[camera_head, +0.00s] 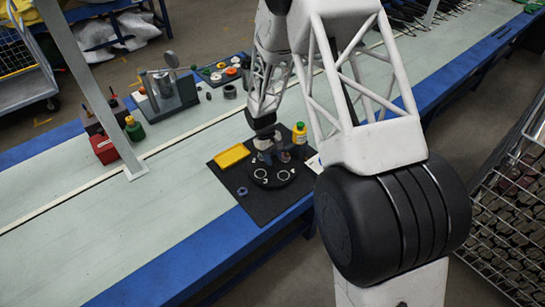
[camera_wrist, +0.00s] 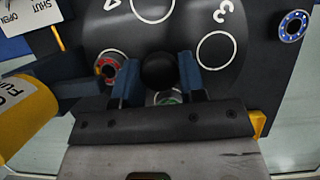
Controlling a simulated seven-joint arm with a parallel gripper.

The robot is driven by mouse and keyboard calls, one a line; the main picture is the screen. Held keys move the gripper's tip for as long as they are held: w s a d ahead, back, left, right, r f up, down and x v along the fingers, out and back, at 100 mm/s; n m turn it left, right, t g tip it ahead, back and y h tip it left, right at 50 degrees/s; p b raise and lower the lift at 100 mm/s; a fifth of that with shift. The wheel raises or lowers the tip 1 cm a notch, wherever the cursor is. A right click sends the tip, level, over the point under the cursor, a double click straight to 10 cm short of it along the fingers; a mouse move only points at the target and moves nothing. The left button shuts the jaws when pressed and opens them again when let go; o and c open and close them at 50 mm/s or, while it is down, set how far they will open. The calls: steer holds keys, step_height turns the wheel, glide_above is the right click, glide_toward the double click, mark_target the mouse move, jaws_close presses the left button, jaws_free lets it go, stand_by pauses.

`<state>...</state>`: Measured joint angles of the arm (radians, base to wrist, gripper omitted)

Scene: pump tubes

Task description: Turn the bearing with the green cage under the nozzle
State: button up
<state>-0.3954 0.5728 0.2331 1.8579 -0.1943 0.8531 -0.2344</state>
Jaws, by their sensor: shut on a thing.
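The black turntable disc (camera_head: 271,174) sits on a dark mat. In the wrist view the disc (camera_wrist: 185,30) carries white ring outlines and numbers. My gripper (camera_wrist: 158,78), with blue fingers, is shut on a round black knob (camera_wrist: 158,70) above the disc. The bearing with the green cage (camera_wrist: 166,98) shows between the fingers, below the knob in the picture and partly hidden. A bearing with a red cage (camera_wrist: 108,66) lies left of the left finger. I cannot make out the nozzle clearly. In the head view my gripper (camera_head: 266,143) is small and partly hidden.
A bearing with a blue cage (camera_wrist: 293,25) lies off the disc; it also shows in the head view (camera_head: 242,191). A yellow tray (camera_head: 232,155) and a yellow bottle (camera_head: 299,133) stand close by. A SHUT/OPEN label (camera_wrist: 32,15) is at upper left.

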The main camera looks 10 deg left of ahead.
jaws_close()
steer(key=shift+m, duration=0.4)
steer(key=shift+w+m+g+y, duration=0.1)
steer(key=shift+m+g+y, duration=0.45)
steer(key=shift+m, duration=1.05)
steer(key=shift+d+m+y, duration=0.1)
steer(key=shift+m+y, duration=0.45)
steer(key=shift+m, duration=0.75)
steer(key=shift+d+m+y, duration=0.1)
steer(key=shift+m+y, duration=0.4)
steer(key=shift+m, duration=0.8)
steer(key=shift+m+y, duration=1)
steer(key=shift+m, duration=1.4)
steer(key=shift+m+t+y, duration=0.5)
steer(key=shift+m+t, duration=0.05)
steer(key=shift+m, duration=1.45)
steer(key=o, duration=1.1)
jaws_free()
